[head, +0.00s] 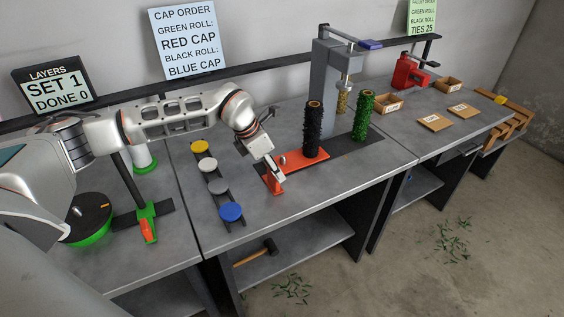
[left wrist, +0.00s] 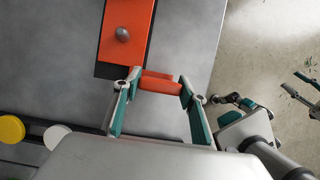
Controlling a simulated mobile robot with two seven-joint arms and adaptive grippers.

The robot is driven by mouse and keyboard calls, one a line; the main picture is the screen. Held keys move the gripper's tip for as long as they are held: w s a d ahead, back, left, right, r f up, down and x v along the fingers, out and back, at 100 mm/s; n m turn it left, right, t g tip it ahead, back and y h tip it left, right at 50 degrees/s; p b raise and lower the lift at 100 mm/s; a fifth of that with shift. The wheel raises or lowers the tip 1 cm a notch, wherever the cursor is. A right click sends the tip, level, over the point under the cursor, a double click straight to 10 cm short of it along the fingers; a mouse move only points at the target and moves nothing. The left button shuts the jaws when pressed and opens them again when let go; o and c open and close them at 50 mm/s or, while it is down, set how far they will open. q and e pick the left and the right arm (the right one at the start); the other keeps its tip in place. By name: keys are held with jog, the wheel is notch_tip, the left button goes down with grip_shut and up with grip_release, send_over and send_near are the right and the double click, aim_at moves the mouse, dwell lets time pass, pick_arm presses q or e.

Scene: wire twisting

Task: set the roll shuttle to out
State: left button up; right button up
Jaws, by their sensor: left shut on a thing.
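A black roll (head: 312,130) stands on the plate. A green roll (head: 363,116) stands farther back, by the grey column. My left gripper (head: 274,180) is at the front end of the shuttle. In the left wrist view my left gripper (left wrist: 158,85) is shut on the orange handle (left wrist: 158,80), one finger at each end.
A grey column machine (head: 328,72) stands behind the rolls. Yellow, white, grey and blue caps (head: 231,211) sit on a rack left of the shuttle. A red device (head: 409,72) and small trays are at the right. The bench's front edge is close to the handle.

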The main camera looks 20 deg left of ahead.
pick_arm(q)
jog(key=shift+s+a+f, duration=0.1)
jog(key=shift+a, duration=0.05)
jog(key=o, duration=1.4)
jog(key=shift+o, duration=1)
jog(key=shift+s+a, duration=0.1)
jog(key=shift+r, duration=0.55)
jog(key=v, duration=1.1)
jog(key=shift+s, duration=0.1)
